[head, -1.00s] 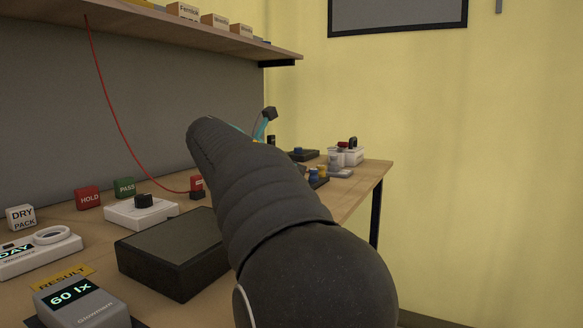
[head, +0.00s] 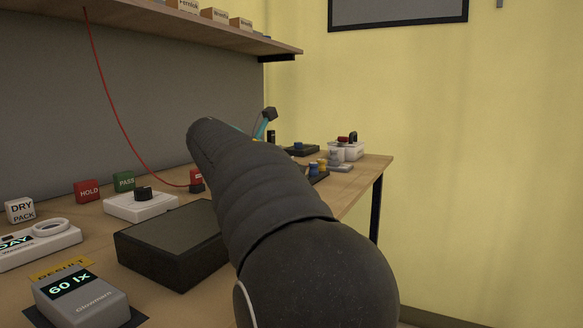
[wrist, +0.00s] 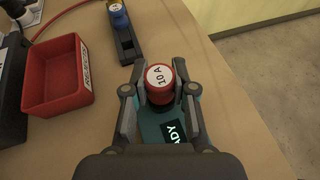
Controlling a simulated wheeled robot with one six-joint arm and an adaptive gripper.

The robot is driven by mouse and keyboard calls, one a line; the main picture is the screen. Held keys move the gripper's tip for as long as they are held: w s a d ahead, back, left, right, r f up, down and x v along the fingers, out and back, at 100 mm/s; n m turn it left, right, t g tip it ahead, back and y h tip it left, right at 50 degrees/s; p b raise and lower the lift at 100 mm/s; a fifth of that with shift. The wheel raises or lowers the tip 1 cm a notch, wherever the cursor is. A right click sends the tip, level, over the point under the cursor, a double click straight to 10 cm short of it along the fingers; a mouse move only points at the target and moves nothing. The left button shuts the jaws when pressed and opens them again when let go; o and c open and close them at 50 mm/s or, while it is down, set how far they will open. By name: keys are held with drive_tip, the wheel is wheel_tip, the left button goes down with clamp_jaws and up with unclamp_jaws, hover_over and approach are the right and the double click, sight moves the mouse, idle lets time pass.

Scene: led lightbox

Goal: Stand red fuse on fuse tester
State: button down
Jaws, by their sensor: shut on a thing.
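The red fuse (wrist: 160,77), a short red cylinder with a white "10 A" label on its top, is between the fingers of my gripper (wrist: 159,92) in the wrist view. My gripper is shut on it. The teal fuse tester (wrist: 153,126) lies below and behind the fuse in that view, with a dark display (wrist: 174,136) partly reading "ADY". My gripper covers much of the tester. I cannot tell whether the fuse touches it. In the head view, my arm hides the gripper and fuse.
In the wrist view, a red bin (wrist: 57,78) stands left and a black holder with a blue fuse (wrist: 119,18) ahead. The bench edge is close on the right. In the head view, a black box (head: 172,240) and a light meter (head: 80,295) stand front left.

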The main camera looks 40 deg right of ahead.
drive_tip(key=shift+f, duration=0.25)
drive_tip(key=c, duration=0.9)
unclamp_jaws()
drive_tip(key=shift+o, duration=0.2)
drive_tip(key=shift+a+r, duration=0.1)
drive_tip(key=shift+p+v, duration=1.25)
drive_tip(key=shift+v, duration=2.65)
